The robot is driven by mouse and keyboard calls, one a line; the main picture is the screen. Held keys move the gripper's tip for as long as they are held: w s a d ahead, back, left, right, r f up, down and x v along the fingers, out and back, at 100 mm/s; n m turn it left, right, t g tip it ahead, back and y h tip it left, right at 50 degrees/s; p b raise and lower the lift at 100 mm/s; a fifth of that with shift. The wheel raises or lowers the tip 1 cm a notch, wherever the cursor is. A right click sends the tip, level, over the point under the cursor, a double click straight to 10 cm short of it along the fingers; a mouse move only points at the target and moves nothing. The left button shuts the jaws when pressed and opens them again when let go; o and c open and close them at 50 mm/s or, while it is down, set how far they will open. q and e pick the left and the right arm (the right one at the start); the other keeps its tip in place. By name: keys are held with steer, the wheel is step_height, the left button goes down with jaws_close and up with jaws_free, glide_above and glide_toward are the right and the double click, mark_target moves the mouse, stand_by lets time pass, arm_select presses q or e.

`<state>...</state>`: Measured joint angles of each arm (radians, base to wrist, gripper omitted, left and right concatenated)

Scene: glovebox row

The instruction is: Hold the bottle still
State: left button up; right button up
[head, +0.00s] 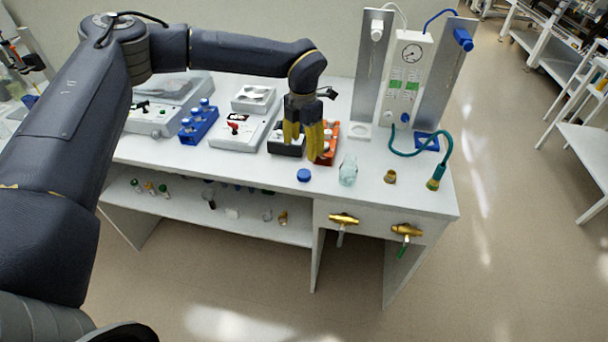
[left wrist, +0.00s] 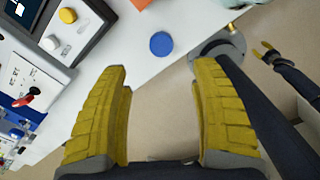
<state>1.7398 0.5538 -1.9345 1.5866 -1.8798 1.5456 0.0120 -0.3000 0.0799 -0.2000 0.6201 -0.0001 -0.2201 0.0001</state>
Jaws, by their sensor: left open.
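A small, clear pale-blue bottle (head: 348,171) stands upright near the bench's front edge, right of a loose blue cap (head: 304,175). My left gripper (head: 303,150) points down with its yellow fingers, behind and left of the bottle and apart from it. In the left wrist view the left gripper (left wrist: 163,115) is open, with nothing between its fingers. The blue cap also shows there (left wrist: 161,44), but I cannot make out the bottle. My right gripper (left wrist: 263,50) shows small at the right of the left wrist view, its fingers apart and empty.
An orange rack (head: 328,143) and a dark-topped device (head: 287,146) stand by the left gripper. A blue rack (head: 198,122) stands left. A brass piece (head: 390,177) and a teal hose (head: 405,152) lie right of the bottle. The bench front has brass handles (head: 343,219).

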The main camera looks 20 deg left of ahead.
arm_select(q)
glide_above(303, 173)
steer(key=shift+f, duration=3)
steer(key=shift+d+f, duration=0.1)
steer(key=shift+f, duration=2.5)
steer(key=c, duration=1)
steer(key=shift+o, duration=0.2)
